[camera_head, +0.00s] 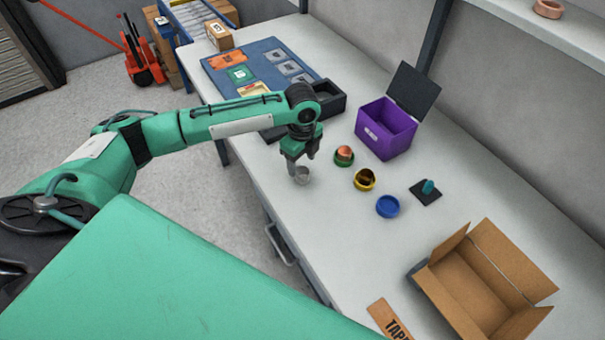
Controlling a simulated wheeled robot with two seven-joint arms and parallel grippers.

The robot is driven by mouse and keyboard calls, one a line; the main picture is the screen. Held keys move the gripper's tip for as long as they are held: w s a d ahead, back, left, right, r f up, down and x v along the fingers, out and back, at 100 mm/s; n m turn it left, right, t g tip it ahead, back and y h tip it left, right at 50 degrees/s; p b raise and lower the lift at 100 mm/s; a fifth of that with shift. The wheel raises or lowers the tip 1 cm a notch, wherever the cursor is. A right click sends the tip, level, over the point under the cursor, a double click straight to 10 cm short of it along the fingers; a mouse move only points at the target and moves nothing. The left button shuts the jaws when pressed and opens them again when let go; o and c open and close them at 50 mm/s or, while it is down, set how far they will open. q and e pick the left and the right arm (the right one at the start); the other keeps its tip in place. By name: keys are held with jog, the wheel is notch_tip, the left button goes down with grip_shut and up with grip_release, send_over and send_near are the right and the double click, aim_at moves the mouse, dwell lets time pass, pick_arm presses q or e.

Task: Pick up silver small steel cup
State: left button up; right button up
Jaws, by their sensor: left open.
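The small silver steel cup (303,175) stands on the white table near its front edge, below my left gripper. My left gripper (297,172) points down at the cup, open, with its fingertips at or just beside the cup's left side. I cannot tell whether a finger touches the cup or reaches inside its rim. Part of the cup is hidden by the finger. My right gripper is not in view.
To the cup's right are a green ring with a copper coil (344,155), a gold cup (364,180) and a blue dish (387,206). A purple box (385,130) stands behind them. An open cardboard box (455,293) is at the lower right.

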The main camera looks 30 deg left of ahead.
aim_at(302, 173)
pick_arm(q)
jog(key=shift+w+f+p, duration=0.1)
jog(key=shift+f+p, duration=0.8)
jog(key=shift+f, duration=2)
jog(key=c, duration=1)
